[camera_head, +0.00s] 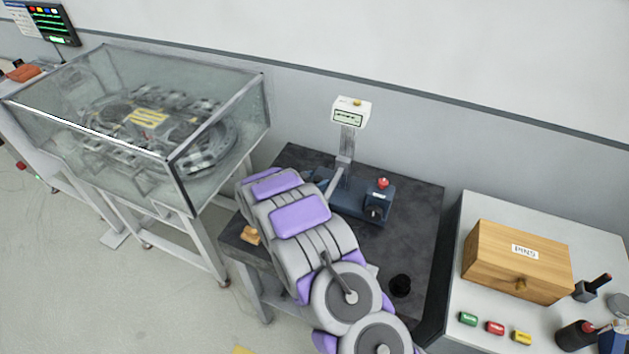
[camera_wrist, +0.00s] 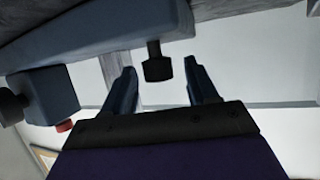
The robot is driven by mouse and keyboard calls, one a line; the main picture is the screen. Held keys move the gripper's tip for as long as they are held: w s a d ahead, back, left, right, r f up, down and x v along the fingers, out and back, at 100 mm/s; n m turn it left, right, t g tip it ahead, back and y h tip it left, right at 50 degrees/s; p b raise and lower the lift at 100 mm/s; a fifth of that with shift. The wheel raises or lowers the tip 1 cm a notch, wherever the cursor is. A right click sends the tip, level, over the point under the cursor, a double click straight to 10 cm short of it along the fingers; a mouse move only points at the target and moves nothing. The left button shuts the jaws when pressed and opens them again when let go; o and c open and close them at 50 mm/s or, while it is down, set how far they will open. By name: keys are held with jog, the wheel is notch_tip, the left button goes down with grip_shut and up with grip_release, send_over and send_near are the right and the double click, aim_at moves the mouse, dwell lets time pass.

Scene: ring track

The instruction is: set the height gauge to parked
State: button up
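The height gauge stands on the dark table in the head view, with a white display head (camera_head: 350,113) on a grey column (camera_head: 346,142) and a blue base (camera_head: 350,200). A box on the base carries a red button (camera_head: 383,183) and a dark knob. In the wrist view a black knob (camera_wrist: 157,69) hangs from a blue-grey part (camera_wrist: 130,22). My gripper (camera_wrist: 160,66) is open, one finger on each side of this knob, with visible gaps. My arm covers part of the gauge base and hides my gripper in the head view.
The dark table (camera_head: 415,225) also holds a black cup (camera_head: 400,286) and a small tan piece (camera_head: 251,235). A glass case (camera_head: 235,110) stands at left. At right, a bench holds a wooden PINS box (camera_head: 500,265) and coloured blocks (camera_head: 495,328). The wall is close behind.

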aim_at(358, 202)
grip_shut()
dwell(0.3)
jog(key=s+d, duration=0.1)
jog(key=d, duration=0.3)
jog(key=s+d+b, duration=0.1)
jog(key=s+d, duration=0.1)
jog(key=d, duration=0.3)
jog(key=s+d, duration=0.2)
jog(key=d, duration=0.2)
jog(key=shift+s+d, duration=0.2)
jog(key=shift+d, duration=0.05)
jog(key=shift+c, duration=1.4)
grip_release()
jog(key=o, duration=0.3)
jog(key=shift+d, duration=0.3)
jog(key=shift+a, duration=0.1)
